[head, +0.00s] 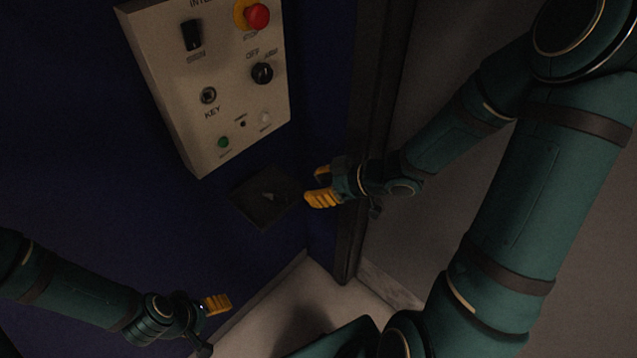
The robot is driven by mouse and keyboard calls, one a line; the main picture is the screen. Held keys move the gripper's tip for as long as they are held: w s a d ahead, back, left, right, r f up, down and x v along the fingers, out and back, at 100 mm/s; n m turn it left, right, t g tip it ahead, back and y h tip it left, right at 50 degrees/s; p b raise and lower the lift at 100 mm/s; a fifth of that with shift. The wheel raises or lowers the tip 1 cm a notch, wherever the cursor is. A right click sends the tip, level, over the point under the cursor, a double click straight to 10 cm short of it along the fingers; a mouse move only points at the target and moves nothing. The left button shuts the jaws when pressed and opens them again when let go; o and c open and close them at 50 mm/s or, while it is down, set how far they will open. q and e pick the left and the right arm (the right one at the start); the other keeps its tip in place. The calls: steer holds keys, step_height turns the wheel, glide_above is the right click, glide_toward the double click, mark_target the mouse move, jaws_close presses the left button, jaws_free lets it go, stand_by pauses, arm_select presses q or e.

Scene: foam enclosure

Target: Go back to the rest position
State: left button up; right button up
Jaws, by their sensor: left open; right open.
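My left gripper (214,304) has yellow fingers and is low at the left, in front of the dark blue wall and apart from it as far as I can tell. Only part of its fingers shows, and nothing is seen in it. My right gripper (318,186) has yellow fingers spread apart and is near the middle, below and right of the control panel (178,112).
The panel carries a red stop button (257,16), a black rotary switch (262,73), a key lock (208,95) and a green button (223,142). A dark vertical post (372,130) stands close behind my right gripper. Pale floor (275,305) shows below.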

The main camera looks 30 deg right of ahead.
steer(key=shift+s+d+r, duration=0.1)
steer(key=shift+s, duration=0.05)
steer(key=a+f+m+g+h, duration=0.2)
steer(key=a+f+m, duration=0.4)
steer(key=f, duration=0.4)
steer(key=s+a+f+m+g+h, duration=0.1)
steer(key=s+a+f+m+g, duration=0.3)
steer(key=s+a+f, duration=0.2)
step_height(320, 180, down, 4)
steer(key=shift+s+r+h, duration=0.1)
steer(key=shift+s+h, duration=0.3)
steer(key=shift+s, duration=0.6)
